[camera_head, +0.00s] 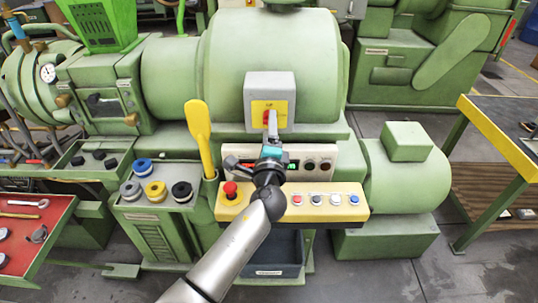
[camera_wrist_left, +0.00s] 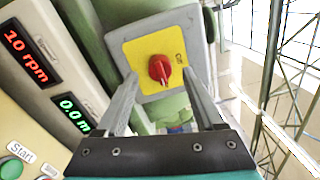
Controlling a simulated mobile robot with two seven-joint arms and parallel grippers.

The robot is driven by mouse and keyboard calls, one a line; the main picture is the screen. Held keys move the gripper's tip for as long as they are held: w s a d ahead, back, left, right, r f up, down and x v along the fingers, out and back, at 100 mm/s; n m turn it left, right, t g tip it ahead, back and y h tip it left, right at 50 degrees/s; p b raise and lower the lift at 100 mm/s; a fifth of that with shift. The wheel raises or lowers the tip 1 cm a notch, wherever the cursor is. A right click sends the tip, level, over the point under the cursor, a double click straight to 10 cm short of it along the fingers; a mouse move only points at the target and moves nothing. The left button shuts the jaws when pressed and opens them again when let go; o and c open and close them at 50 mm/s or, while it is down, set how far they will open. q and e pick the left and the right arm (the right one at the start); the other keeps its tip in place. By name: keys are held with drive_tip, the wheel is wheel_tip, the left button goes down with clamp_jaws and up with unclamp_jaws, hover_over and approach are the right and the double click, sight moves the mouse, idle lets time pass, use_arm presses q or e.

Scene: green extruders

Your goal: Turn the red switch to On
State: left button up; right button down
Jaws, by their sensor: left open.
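The red switch (camera_wrist_left: 159,68) is a round knob on a yellow plate (camera_wrist_left: 134,50) on a grey box. A light mark on the knob points down in the left wrist view, and a label that seems to read "Off" is to its right. In the head view the red switch (camera_head: 266,116) is partly hidden behind my gripper. My left gripper (camera_head: 271,122) is in front of the box, and its open fingers (camera_wrist_left: 160,78) lie on either side of the knob in the wrist view. I cannot tell whether they touch it. My right gripper is not in view.
A panel with displays (camera_wrist_left: 30,55) and a yellow button panel (camera_head: 345,187) with a red emergency button (camera_head: 230,189) lie below the box. A yellow paddle (camera_head: 199,130) stands to the left. A red tool tray (camera_head: 30,225) and a workbench (camera_head: 500,130) flank the machine.

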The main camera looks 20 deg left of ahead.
use_arm(q)
drive_tip(key=b+v, duration=0.1)
drive_tip(key=v, duration=1.2)
drive_tip(key=shift+s, duration=0.4)
drive_tip(key=shift+d, duration=0.1)
drive_tip(key=s+f+n+g+h+b, duration=0.1)
drive_tip(key=s+f+g+b, duration=0.15)
drive_tip(key=f, duration=1.05)
drive_tip(key=s+f+n+g+h+b, duration=0.15)
drive_tip(key=s+f+g, duration=0.25)
drive_tip(key=f, duration=0.9)
drive_tip(key=s+f+n+g+h+b, duration=0.1)
drive_tip(key=s+f+n+g+h, duration=0.2)
drive_tip(key=f, duration=1)
drive_tip(key=s+a+f+n+g+b, duration=0.1)
drive_tip(key=s+a+f+n+g, duration=0.1)
drive_tip(key=s+f, duration=0.5)
drive_tip(key=s+a+f+n+g+b, duration=0.2)
drive_tip(key=s+f, duration=0.5)
drive_tip(key=s, duration=0.6)
drive_tip(key=s+a+f+n+g+b, duration=0.1)
drive_tip(key=s+f+n, duration=0.4)
drive_tip(key=s, duration=0.5)
wheel_tip(320, 180, down, 3)
drive_tip(key=shift+a+r+g+b, duration=0.2)
drive_tip(key=shift+a+g+b, duration=0.35)
drive_tip(key=shift+g, duration=0.6)
drive_tip(key=shift+s+a, duration=0.1)
